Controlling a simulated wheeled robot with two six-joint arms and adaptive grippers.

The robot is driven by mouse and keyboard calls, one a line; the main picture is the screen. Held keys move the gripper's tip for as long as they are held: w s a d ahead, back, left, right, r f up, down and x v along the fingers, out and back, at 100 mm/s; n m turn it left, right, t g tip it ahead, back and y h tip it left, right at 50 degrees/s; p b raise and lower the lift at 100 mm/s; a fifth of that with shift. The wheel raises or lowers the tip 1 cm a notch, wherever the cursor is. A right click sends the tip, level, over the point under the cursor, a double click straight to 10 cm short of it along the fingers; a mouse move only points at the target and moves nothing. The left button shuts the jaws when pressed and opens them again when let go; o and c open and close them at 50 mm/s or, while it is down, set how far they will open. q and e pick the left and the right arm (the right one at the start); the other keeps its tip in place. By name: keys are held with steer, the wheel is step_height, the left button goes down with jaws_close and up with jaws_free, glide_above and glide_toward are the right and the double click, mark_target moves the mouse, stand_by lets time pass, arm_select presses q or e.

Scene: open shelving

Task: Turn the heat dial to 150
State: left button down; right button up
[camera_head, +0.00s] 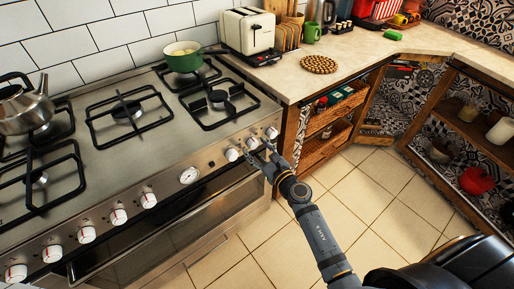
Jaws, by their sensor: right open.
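The stove's steel front panel (172,190) carries a row of white dials. Three dials sit at its right end: a left one (232,154), a middle one (252,143) and a right one (271,132). The numbers on them are too small to read, so I cannot tell which is the heat dial or its setting. My right gripper (257,154) is open at the panel, right by the left and middle dials of this group. I cannot tell whether its fingers touch a dial. My left gripper is out of view.
A round white gauge (189,175) sits mid-panel, with several more dials to its left. The oven door handle (165,226) juts out below. A green pot (183,57) and a kettle (25,108) stand on the stove. A wooden cabinet (290,140) adjoins at right; the tiled floor is clear.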

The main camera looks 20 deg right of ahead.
steer(key=shift+c, duration=0.4)
steer(key=c, duration=1.1)
steer(key=shift+r, duration=0.1)
